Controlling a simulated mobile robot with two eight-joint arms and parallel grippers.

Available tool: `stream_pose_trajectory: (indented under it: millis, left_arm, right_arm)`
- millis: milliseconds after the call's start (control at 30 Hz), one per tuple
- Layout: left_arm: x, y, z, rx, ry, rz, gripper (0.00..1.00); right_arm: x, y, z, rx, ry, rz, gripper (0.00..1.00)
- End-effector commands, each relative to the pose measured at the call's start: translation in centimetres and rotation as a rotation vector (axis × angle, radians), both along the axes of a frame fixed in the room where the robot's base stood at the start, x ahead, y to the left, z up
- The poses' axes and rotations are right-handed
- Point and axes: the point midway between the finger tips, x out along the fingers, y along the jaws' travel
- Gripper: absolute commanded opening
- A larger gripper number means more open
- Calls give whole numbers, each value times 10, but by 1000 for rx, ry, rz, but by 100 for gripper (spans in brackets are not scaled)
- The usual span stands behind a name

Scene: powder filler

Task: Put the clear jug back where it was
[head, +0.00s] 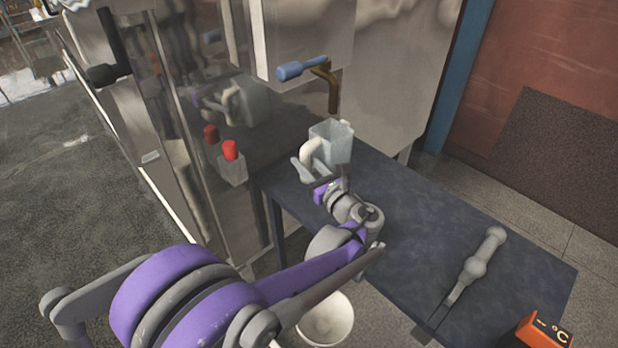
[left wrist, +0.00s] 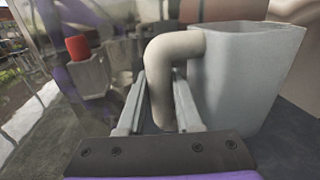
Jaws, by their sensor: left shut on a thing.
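The clear jug (head: 333,143) is at the far end of the dark table, below the machine's spout, and looks upright. In the head view I cannot tell whether its base touches the table. My left gripper (head: 307,172) is shut on the jug's pale curved handle. In the left wrist view the jug (left wrist: 245,80) fills the right side, and the handle stands between the fingers of my left gripper (left wrist: 160,110). My right gripper is not in view.
The dark table (head: 410,210) has free room in its middle. A grey tool (head: 475,268) and an orange thermometer device (head: 543,330) lie at its near right. A white bowl (head: 327,322) is below the table's left edge. A blue-handled valve (head: 302,69) and red button (head: 230,150) are on the machine.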

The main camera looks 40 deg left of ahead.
Motion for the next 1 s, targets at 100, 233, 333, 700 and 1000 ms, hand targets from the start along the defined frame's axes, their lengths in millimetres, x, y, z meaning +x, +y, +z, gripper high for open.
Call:
stream_pose_trajectory:
  millis: [100, 233, 333, 700, 1000]
  left_arm:
    - [0, 0, -12, 0, 0, 0, 0]
    - [0, 0, -31, 0, 0, -1, 0]
    - [0, 0, -41, 1, 0, -1, 0]
    - [0, 0, -45, 0, 0, -1, 0]
    - [0, 0, -45, 0, 0, -1, 64]
  right_arm:
    - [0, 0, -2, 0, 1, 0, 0]
    - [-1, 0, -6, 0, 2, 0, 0]
    - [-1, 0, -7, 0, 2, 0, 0]
    - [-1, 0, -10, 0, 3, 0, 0]
    - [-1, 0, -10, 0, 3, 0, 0]
